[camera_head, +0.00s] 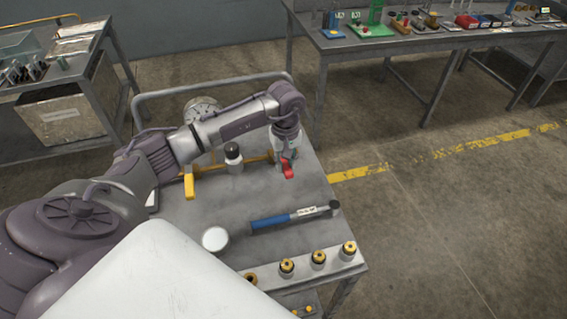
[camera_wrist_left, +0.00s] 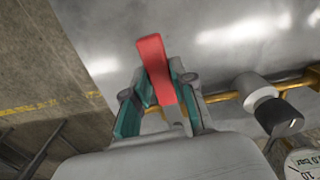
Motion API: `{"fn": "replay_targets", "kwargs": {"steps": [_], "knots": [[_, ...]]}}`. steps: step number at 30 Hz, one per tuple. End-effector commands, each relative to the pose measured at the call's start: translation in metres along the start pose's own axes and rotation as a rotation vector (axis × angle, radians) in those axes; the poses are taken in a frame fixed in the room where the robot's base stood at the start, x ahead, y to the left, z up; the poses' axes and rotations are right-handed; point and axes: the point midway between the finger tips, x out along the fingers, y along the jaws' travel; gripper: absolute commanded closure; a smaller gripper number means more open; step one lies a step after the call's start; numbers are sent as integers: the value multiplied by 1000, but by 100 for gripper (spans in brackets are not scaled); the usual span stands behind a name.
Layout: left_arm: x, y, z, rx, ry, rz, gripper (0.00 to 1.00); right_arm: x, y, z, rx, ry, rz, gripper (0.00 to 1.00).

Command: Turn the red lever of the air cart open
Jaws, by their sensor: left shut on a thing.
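The red lever (camera_head: 287,171) is at the right end of the brass pipe (camera_head: 258,158) on the grey air cart (camera_head: 200,239). My left gripper (camera_head: 288,160) reaches down over it from above. In the left wrist view the red lever (camera_wrist_left: 153,64) lies between the two teal-padded fingers of my left gripper (camera_wrist_left: 160,103), and they are shut on it. Its free end sticks out past the fingertips. The lever's pivot is hidden behind the gripper. My right gripper is not in view.
A yellow lever (camera_head: 189,185) and a black-capped fitting (camera_head: 233,157) are along the pipe, left of my gripper. A blue-handled tool (camera_head: 290,217), a white round lid (camera_head: 215,239) and several brass-topped fittings (camera_head: 318,258) are nearer the front. A gauge (camera_head: 201,109) stands behind my arm.

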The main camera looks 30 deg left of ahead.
Motion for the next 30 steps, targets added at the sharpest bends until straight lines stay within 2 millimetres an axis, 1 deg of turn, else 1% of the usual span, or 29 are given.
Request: {"fn": "replay_targets", "kwargs": {"steps": [1,5,14,21,30], "knots": [[2,3,-1,-25,1,1,100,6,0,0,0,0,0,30],[3,11,-2,-116,2,1,100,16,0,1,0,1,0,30],[3,34,-8,-392,2,3,100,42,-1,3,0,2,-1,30],[2,51,-17,-621,1,4,100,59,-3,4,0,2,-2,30],[1,68,-34,-907,1,3,100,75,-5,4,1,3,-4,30]]}}
